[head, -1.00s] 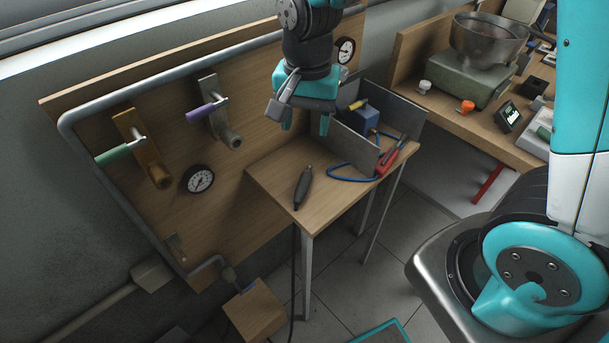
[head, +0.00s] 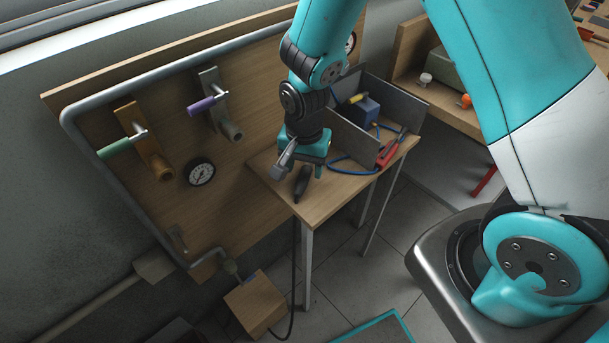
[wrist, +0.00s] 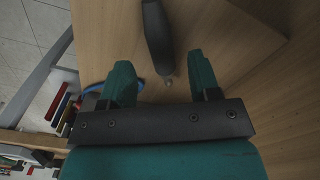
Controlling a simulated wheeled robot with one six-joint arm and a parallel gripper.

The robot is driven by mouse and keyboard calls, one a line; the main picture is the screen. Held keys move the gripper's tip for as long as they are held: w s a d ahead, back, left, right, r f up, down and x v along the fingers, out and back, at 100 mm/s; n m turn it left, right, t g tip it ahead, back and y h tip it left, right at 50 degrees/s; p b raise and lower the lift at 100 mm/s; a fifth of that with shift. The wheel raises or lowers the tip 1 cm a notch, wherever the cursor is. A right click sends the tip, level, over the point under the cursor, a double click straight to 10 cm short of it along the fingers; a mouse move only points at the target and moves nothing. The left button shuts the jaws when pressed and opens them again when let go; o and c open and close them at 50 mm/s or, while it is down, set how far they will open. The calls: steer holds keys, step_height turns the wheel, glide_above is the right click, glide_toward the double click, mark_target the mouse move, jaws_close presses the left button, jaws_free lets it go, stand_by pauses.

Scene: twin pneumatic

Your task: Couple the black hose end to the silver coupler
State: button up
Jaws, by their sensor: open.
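The black hose end (head: 301,183) lies on the small wooden table, its black hose hanging off the front edge. In the wrist view the hose end (wrist: 157,38) runs down from the top edge, its tip showing between my fingers. My teal gripper (head: 299,169) is open and empty above the hose end, covering part of it in the head view. Both fingers (wrist: 160,72) show apart in the wrist view. I cannot tell the remaining height. The silver coupler (head: 229,129) sticks out of the wall board below a purple-handled valve (head: 207,105).
A brass coupler (head: 160,169) with a green-handled valve (head: 122,146) and a gauge (head: 201,172) are also on the board. Grey partitions (head: 396,97), a blue box (head: 363,110), a blue hose and red-handled pliers (head: 386,152) occupy the table's right side.

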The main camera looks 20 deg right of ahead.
mark_target(304, 174)
step_height(304, 174, down, 3)
steer(key=shift+f, duration=0.15)
steer(key=shift+c, duration=0.4)
steer(key=shift+w, duration=0.1)
jaws_close()
